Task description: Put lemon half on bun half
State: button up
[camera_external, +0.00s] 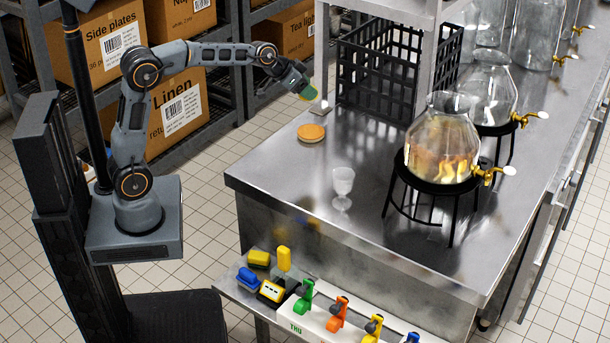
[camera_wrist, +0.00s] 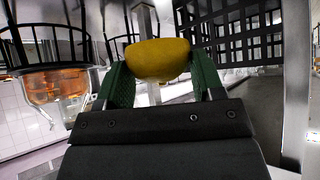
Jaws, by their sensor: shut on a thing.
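My gripper (camera_external: 306,91) is shut on the lemon half and holds it in the air, above and slightly left of the bun half. In the wrist view the yellow lemon half (camera_wrist: 158,60) sits between the green fingers of my gripper (camera_wrist: 160,74). In the external view the fingers mostly hide it. The bun half (camera_external: 311,133) is a round, tan-orange disc lying on the steel counter near its back left edge, with clear space around it. The bun half cannot be made out in the wrist view.
A steel counter (camera_external: 290,180) carries a clear goblet (camera_external: 343,186) in front of the bun half. A black crate (camera_external: 378,75) and a shelf post stand close behind and to the right. A glass dispenser (camera_external: 442,135) on a black stand is further right. The front left counter is clear.

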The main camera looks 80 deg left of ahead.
jog(key=s+a+n+y+p, duration=0.1)
jog(key=s+a+n, duration=0.15)
jog(key=s, duration=0.45)
jog(key=y+p, duration=0.2)
jog(key=p, duration=0.1)
send_over(309, 131)
jog(key=shift+n+g, duration=0.25)
jog(key=shift+g, duration=0.15)
jog(key=f, duration=1.3)
jog(key=shift+s+f, duration=0.1)
jog(key=shift+s, duration=0.15)
jog(key=f+b, duration=0.1)
jog(key=f, duration=0.2)
jog(key=shift+w+b, duration=0.3)
jog(key=shift+b, duration=0.1)
jog(key=shift+f, duration=0.4)
jog(key=shift+b, duration=0.3)
jog(key=shift+f, duration=0.2)
jog(key=o, duration=0.9)
